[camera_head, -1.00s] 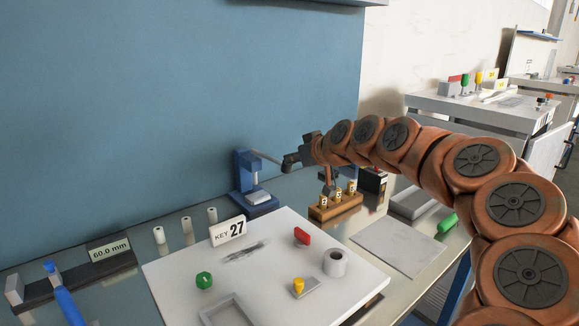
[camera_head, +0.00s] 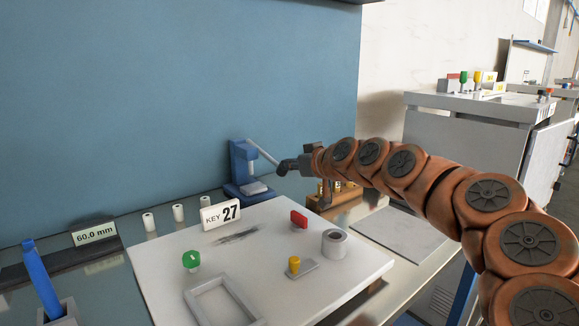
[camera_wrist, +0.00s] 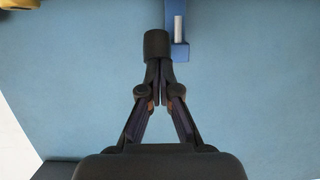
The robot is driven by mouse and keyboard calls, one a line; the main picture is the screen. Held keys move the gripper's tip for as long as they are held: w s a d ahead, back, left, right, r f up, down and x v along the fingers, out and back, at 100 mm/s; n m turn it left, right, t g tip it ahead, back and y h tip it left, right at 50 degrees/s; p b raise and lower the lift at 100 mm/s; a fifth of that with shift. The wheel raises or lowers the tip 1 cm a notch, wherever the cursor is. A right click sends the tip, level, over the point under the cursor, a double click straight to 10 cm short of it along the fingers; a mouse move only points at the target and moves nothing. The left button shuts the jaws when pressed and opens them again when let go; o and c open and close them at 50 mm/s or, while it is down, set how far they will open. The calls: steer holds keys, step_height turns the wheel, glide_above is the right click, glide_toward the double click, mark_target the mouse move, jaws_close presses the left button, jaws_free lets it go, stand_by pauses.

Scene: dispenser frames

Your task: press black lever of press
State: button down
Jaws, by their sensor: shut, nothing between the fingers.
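The blue press (camera_head: 240,168) stands on the bench against the blue wall. Its pale lever arm (camera_head: 264,153) slopes down to the right, ending in a black grip (camera_head: 286,167). My gripper (camera_head: 301,164) is shut and empty, right beside that grip. In the wrist view, the black grip (camera_wrist: 156,43) is just beyond my closed fingertips (camera_wrist: 159,73). They seem to overlap it, but I cannot tell whether they touch. The press body (camera_wrist: 175,22) shows at the top of the wrist view with a pale rod.
A wooden holder (camera_head: 330,199) with brass pieces stands under my arm. A white board (camera_head: 180,270) with a KEY 27 card (camera_head: 220,213) and small parts lies in front. Several white cylinders (camera_head: 178,212) stand left of the press.

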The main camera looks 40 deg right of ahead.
stand_by(0.6)
steer(key=r+v, duration=0.1)
steer(key=v, duration=1.2)
steer(key=shift+w+b, duration=0.2)
steer(key=shift+b, duration=0.15)
stand_by(0.4)
